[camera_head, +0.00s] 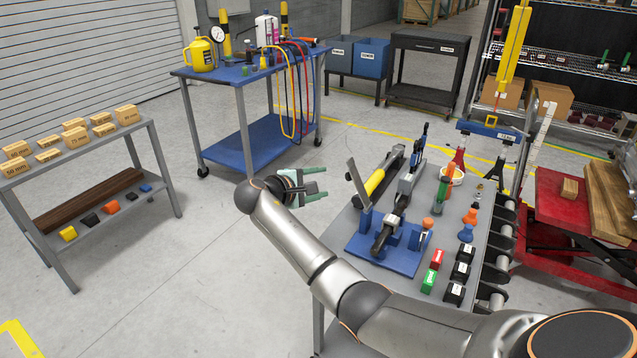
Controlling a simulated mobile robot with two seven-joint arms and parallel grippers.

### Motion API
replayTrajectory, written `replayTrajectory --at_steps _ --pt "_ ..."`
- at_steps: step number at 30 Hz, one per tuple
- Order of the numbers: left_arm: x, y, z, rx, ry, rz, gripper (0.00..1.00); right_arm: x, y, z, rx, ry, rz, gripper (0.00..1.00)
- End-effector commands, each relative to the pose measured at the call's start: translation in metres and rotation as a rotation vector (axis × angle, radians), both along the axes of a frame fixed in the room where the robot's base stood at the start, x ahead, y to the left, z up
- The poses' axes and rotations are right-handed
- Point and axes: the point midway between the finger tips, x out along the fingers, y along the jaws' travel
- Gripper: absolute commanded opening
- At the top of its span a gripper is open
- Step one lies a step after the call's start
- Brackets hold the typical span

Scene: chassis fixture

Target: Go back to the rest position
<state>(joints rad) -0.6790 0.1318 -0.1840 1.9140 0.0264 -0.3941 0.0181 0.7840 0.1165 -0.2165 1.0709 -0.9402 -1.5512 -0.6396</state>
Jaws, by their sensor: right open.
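My right arm reaches in from the lower right corner. Its right gripper (318,183) is open and empty, held over the clear floor to the left of the grey fixture table (335,270). The fingers point to the right, toward the table's left edge, and look apart from everything on it. On the table stands the blue fixture (385,250) with a dark grey part and a yellow-bodied tool (375,182) beside it. My left gripper does not show.
A blue cart (245,145) with a yellow can and hoses stands behind. A grey shelf (85,150) with labelled wooden blocks is at left. Small red, green and black blocks (437,259) lie on the fixture table's right side. A red lift table (560,215) is at right.

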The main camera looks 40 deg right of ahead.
Motion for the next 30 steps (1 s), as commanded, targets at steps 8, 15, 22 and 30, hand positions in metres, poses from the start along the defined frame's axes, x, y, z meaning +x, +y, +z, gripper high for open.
replayTrajectory --at_steps 8,15,22,30 --pt "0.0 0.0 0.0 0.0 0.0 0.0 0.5 0.0 0.0 0.0 0.0 0.0 0.0 0.6" --pt "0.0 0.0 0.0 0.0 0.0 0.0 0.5 -0.001 0.004 -0.017 0.022 -0.004 0.026 0.6" --pt "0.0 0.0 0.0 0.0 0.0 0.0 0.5 -0.024 0.042 -0.129 0.226 -0.057 0.203 0.6" --pt "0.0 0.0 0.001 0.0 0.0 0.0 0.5 -0.102 0.12 -0.252 0.631 -0.194 0.352 0.6"
